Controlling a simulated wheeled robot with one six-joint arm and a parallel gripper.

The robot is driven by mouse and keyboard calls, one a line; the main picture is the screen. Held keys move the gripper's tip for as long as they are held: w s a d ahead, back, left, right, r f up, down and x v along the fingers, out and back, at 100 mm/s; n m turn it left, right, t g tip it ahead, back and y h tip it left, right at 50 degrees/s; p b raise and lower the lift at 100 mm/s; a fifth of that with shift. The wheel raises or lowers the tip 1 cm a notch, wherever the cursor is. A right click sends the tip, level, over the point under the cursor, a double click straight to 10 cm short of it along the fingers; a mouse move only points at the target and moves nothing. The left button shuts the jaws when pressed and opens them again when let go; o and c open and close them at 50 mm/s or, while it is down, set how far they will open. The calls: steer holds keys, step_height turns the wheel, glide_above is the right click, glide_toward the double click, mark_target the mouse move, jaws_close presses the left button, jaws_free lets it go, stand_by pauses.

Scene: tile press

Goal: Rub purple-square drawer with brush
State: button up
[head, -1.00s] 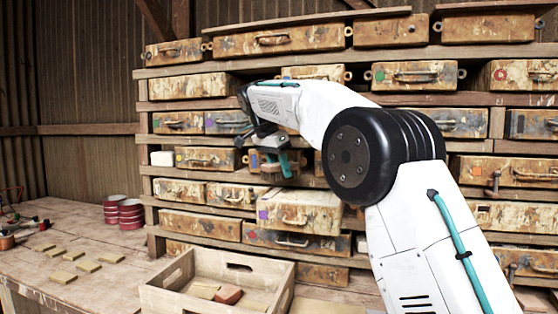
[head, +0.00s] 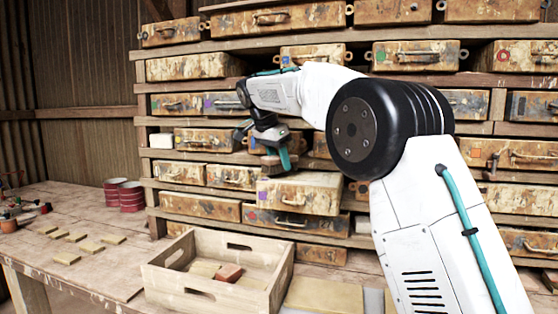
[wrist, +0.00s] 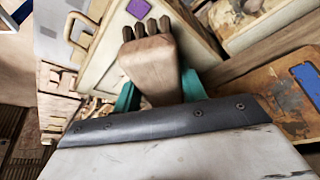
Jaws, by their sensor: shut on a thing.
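The drawer with the purple square (head: 318,194) sticks out of the shelf in the head view. Its purple square (head: 264,196) is at the left of its front, beside a metal handle. My gripper (head: 284,160), with teal fingers, is just above the drawer's left part. It is shut on the brush (wrist: 152,68), a wooden block with dark bristle tufts. In the wrist view the bristles point toward the drawer, close to the purple square (wrist: 162,27). I cannot tell whether they touch it.
A wooden crate (head: 205,283) with a few blocks stands below the drawer. A workbench (head: 85,265) with small tiles and red tins (head: 126,196) is at the left. Other drawers, such as a green-marked one (head: 415,55), fill the shelf around.

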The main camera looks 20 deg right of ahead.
steer(key=shift+f, duration=0.75)
